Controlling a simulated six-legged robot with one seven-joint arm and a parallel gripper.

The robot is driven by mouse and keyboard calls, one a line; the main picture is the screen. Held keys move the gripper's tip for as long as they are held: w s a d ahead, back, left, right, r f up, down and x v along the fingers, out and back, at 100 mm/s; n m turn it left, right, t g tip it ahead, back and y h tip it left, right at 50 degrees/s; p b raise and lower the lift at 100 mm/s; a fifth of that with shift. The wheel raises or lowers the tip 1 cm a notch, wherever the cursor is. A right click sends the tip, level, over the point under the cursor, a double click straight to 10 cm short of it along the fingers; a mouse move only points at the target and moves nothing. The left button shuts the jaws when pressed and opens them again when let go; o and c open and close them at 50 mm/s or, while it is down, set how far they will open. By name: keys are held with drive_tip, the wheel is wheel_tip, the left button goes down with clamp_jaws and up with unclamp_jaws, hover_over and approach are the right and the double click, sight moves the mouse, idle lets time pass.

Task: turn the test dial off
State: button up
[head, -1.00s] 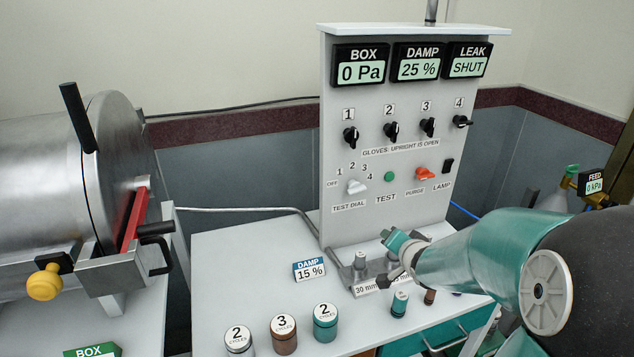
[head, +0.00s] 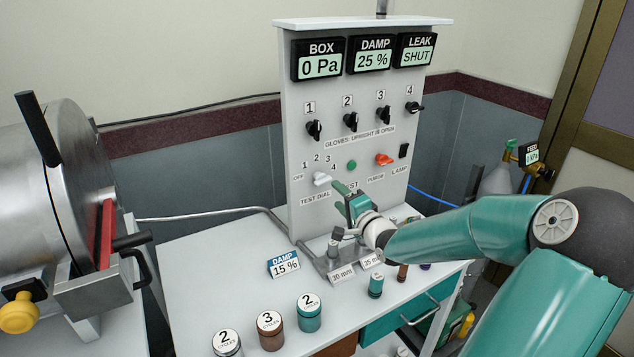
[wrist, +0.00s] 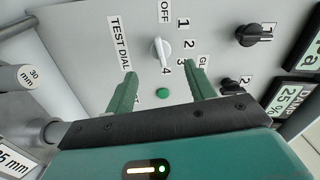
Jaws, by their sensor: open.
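The white test dial (head: 321,179) is on the upright grey panel, under the marks OFF and 1 to 4. In the wrist view the dial (wrist: 160,50) shows clearly, its handle lying lengthwise toward the 4. My gripper (head: 342,195) is just right of and below the dial in the head view. In the wrist view my gripper (wrist: 165,80) is open and empty, its two green fingers apart, with the dial beyond and between their tips. The fingers do not appear to touch it.
A green test button (head: 351,165) and an orange purge switch (head: 384,159) sit right of the dial. Black glove knobs (head: 314,130) are above. Metal posts (head: 337,235) stand on the bench below. Several labelled jars (head: 309,313) stand at the bench front.

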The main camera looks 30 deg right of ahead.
sight(323, 183)
drive_tip(key=w, duration=0.9)
drive_tip(key=shift+w+d, duration=0.1)
drive_tip(key=shift+w, duration=0.25)
drive_tip(key=c, duration=0.9)
